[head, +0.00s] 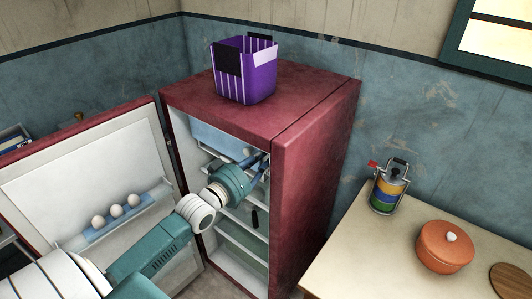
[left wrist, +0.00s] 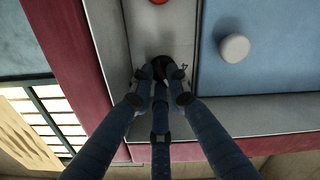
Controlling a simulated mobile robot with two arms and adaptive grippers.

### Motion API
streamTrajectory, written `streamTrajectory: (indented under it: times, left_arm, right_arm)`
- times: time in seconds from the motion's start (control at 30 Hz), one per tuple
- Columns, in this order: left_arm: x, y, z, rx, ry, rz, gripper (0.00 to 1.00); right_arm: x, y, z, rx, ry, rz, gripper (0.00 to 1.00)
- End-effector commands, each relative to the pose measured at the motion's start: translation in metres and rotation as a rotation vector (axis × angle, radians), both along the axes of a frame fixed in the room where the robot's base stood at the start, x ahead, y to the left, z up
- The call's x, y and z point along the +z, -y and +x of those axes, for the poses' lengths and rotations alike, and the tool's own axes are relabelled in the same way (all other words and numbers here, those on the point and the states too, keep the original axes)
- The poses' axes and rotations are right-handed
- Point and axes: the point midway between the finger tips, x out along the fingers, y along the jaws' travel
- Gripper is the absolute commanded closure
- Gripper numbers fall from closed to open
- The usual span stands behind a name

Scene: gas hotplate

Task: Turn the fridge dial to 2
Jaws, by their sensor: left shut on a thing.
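The dark red fridge (head: 312,175) stands in the corner with its door (head: 80,185) swung open to the left. My left gripper (head: 258,163) reaches into the upper right of the interior. In the left wrist view its fingers close together at the fridge dial (left wrist: 162,63), a small dark round thing on the pale inner wall. The fingertips cover most of the dial. My right gripper is in neither view.
A blue freezer panel with a pale round knob (left wrist: 234,47) is beside the fingers. A red round thing (left wrist: 156,1) shows at the top edge. A purple basket (head: 245,72) stands on the fridge. Eggs (head: 116,211) sit in the door. A counter (head: 350,245) is at right.

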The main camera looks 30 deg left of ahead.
Motion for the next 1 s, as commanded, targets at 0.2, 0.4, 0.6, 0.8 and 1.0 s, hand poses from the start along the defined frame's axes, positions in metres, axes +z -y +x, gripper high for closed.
streamTrajectory:
  times: [0.2,0.4,0.6,0.8,1.0]
  left_arm:
    - [-0.0004,0.0000,-0.0001,0.000,0.013,0.193,1.00]
    - [-0.0008,0.0002,-0.0001,0.000,0.026,0.333,1.00]
    - [-0.0015,0.0001,0.0000,0.001,0.033,0.427,1.00]
    - [-0.0021,0.0001,0.0000,0.001,0.037,0.475,1.00]
    - [-0.0023,0.0001,0.0000,0.001,0.038,0.489,1.00]
  right_arm:
    - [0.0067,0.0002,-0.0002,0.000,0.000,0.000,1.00]
    - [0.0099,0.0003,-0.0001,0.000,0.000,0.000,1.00]
    - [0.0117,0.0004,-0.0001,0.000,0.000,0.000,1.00]
    - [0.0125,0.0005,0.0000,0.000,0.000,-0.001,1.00]
    - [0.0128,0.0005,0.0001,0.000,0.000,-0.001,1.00]
